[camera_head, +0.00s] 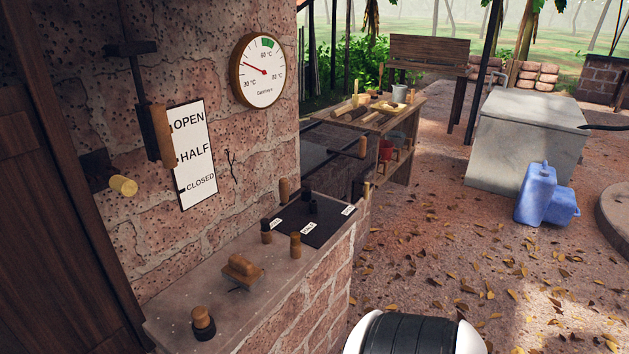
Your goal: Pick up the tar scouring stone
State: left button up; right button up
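No object is labelled as the tar scouring stone, and I cannot tell for sure which one it is. A brown block with a rounded grip on top (242,269) lies on the stone ledge (178,328). A round wooden knob on a dark base (203,322) stands nearer on the same ledge. Neither of my grippers shows in the head view.
A black mat (315,226) with small labels lies farther back on the ledge, with several wooden-handled pieces on or beside it. A brick wall with a dial (258,70) and an OPEN/HALF/CLOSED sign (193,152) rises behind. A wooden workbench (380,122) stands beyond.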

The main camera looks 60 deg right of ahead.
aim_at(238, 270)
jog(key=z, duration=1.55)
jog(key=u, duration=1.75)
jog(key=z, duration=1.75)
